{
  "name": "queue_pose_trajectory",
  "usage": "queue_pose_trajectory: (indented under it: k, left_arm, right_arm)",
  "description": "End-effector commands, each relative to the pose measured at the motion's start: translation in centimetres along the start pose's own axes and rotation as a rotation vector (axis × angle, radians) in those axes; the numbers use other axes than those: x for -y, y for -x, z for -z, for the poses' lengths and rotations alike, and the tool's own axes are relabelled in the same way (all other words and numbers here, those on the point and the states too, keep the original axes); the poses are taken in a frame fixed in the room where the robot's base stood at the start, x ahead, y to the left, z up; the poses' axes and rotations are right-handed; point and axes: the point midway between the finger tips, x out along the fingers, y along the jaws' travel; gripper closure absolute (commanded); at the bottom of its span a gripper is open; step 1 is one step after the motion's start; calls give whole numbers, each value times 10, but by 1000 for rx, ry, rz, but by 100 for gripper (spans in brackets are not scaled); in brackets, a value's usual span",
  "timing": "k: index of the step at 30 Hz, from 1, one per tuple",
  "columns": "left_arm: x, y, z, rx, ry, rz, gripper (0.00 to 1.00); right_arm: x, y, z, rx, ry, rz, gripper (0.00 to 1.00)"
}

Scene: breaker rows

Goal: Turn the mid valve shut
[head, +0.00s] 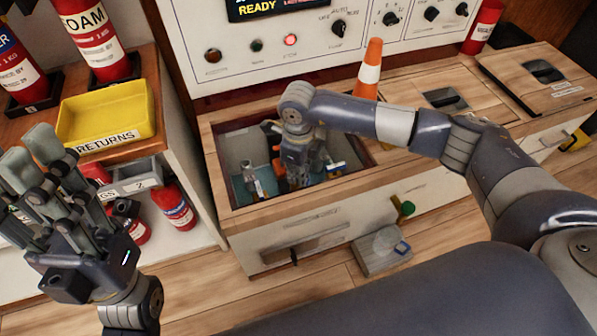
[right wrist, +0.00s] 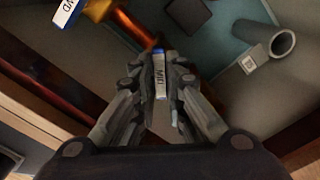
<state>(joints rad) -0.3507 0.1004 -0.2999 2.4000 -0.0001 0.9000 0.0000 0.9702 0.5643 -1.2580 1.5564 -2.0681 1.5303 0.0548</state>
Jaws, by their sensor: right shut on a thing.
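The mid valve's label, reading MID (right wrist: 160,76), stands between the fingertips of my right gripper (right wrist: 160,88) in the right wrist view. The gripper is shut on the mid valve's handle, which the fingers mostly hide. In the head view my right gripper (head: 302,165) reaches down into the open compartment (head: 232,143) of the wooden bench, hiding the valve there. My left gripper (head: 40,165) is raised at the left, fingers apart and empty. Another blue and white label (right wrist: 68,12), partly cut off, shows at the upper left of the wrist view.
An orange pipe part (right wrist: 130,25) and a grey open tube (right wrist: 283,44) lie near the right gripper. The compartment's wooden walls are close around it. An orange cone (head: 369,72) stands behind my right arm. A yellow returns tray (head: 108,115) is at the left.

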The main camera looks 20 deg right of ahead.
Motion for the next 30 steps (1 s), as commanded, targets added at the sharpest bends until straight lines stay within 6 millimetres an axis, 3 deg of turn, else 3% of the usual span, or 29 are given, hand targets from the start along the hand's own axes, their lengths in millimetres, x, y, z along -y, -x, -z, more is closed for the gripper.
queue_pose_trajectory:
  k: [18,30]
  left_arm:
    - [0,7,-1,0,0,0,60]
    - [0,9,-2,-1,0,0,60]
  right_arm:
    - [0,0,0,0,548,2,100]
    - [1,0,0,1,726,2,100]
